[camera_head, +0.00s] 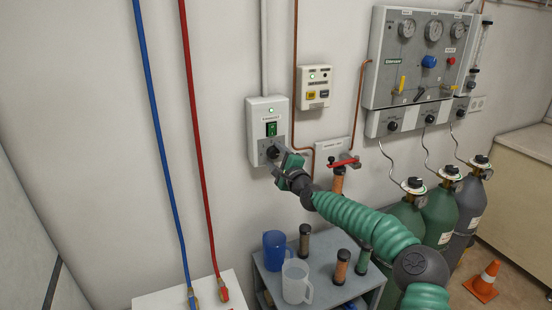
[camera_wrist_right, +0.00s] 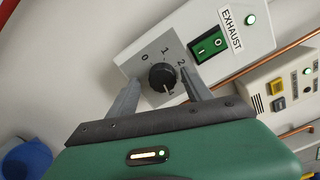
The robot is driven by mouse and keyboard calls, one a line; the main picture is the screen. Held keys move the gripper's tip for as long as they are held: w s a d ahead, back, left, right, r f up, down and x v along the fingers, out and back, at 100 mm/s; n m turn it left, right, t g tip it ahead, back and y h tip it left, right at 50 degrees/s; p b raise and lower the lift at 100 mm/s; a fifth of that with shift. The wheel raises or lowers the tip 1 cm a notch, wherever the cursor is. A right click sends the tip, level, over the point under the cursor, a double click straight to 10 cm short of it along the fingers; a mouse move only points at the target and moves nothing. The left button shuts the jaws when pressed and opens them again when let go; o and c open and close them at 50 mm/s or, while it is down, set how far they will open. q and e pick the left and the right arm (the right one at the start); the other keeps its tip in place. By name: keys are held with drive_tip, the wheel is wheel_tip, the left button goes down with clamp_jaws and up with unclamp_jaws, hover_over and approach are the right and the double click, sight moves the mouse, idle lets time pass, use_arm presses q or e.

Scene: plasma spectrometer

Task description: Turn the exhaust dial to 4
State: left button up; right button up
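The exhaust box (camera_head: 268,118) is a white wall unit with a green switch and a lit green lamp. Its black round dial (camera_wrist_right: 162,77) sits on a grey plate marked 0, 1 and 2, with a partly covered mark near the bottom. A pale mark shows on the dial's lower edge; I cannot tell its exact setting. The dial also shows in the head view (camera_head: 272,152). My right gripper (camera_wrist_right: 159,76) is open, its fingers apart on either side of the dial, with gaps visible. In the head view the right gripper (camera_head: 282,160) is at the plate. My left gripper is out of view.
A second wall box (camera_head: 314,88) and a red-handled valve (camera_head: 343,162) are to the right. Below is a grey cart (camera_head: 335,291) with a blue jug (camera_head: 274,250), a clear jug (camera_head: 296,281) and several cylinders. Gas bottles (camera_head: 440,212) stand right. Blue and red hoses hang left.

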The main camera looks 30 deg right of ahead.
drive_tip(key=shift+s+r, duration=0.1)
drive_tip(key=shift+s, duration=0.05)
drive_tip(key=shift+s, duration=0.35)
drive_tip(key=s+b, duration=0.2)
drive_tip(key=s, duration=1.3)
drive_tip(key=shift+s+a, duration=0.4)
drive_tip(key=shift+a, duration=0.05)
